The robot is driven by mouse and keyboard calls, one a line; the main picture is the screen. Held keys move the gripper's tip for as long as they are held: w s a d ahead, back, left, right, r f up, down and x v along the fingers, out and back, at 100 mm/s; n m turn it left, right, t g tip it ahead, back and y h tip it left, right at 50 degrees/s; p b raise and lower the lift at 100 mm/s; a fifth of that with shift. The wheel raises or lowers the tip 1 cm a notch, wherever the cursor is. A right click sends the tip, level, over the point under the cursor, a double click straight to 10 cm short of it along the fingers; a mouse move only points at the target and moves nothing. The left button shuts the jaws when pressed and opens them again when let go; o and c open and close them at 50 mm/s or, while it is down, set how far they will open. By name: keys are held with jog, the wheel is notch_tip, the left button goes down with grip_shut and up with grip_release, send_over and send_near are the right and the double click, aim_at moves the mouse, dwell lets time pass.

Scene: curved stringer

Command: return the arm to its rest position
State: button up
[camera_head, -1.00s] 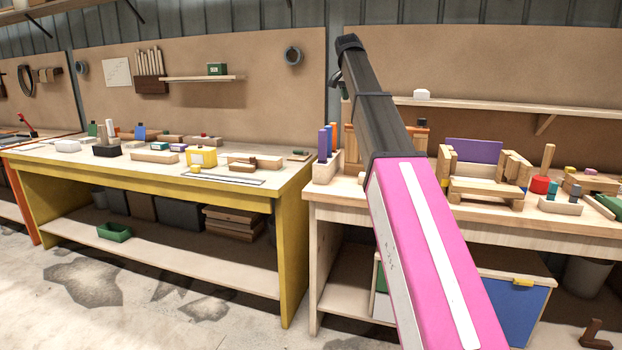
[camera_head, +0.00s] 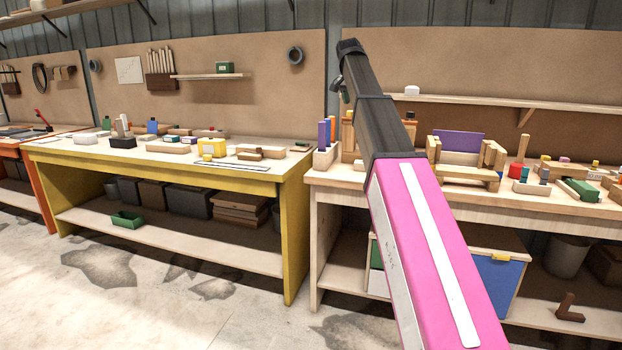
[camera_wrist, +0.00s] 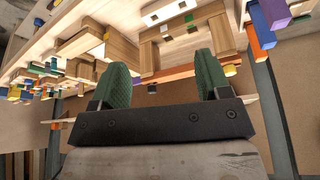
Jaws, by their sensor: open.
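My arm, with a pink and white link and a dark forearm, rises through the middle of the head view and hides part of the workbench behind it. My gripper (camera_wrist: 162,85) shows in the wrist view with two green fingers set wide apart. Nothing is between them, so it is open and empty. In the head view the gripper itself is hidden behind the arm, with only a small dark part showing near the arm's top end.
A pale wooden workbench (camera_head: 340,174) with blocks and a wooden stand (camera_head: 466,158) is behind the arm. A yellow workbench (camera_head: 170,170) stands left of it. A shelf (camera_head: 480,104) is on the back wall. The concrete floor (camera_head: 150,300) in front is clear.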

jog(key=s+d+f+n+g+y, duration=0.15)
jog(key=s+f, duration=0.35)
jog(key=f, duration=1.3)
jog(key=s+f+n, duration=0.2)
jog(key=s+f, duration=0.3)
jog(key=f, duration=1.4)
jog(key=s+d+f+n+g+y, duration=0.1)
jog(key=s+f+n+g, duration=0.1)
jog(key=s+f, duration=2.1)
notch_tip(320, 180, down, 3)
jog(key=shift+s+d+n, duration=0.15)
jog(key=shift+s+n, duration=0.25)
jog(key=shift+n, duration=0.45)
jog(key=shift+c, duration=0.4)
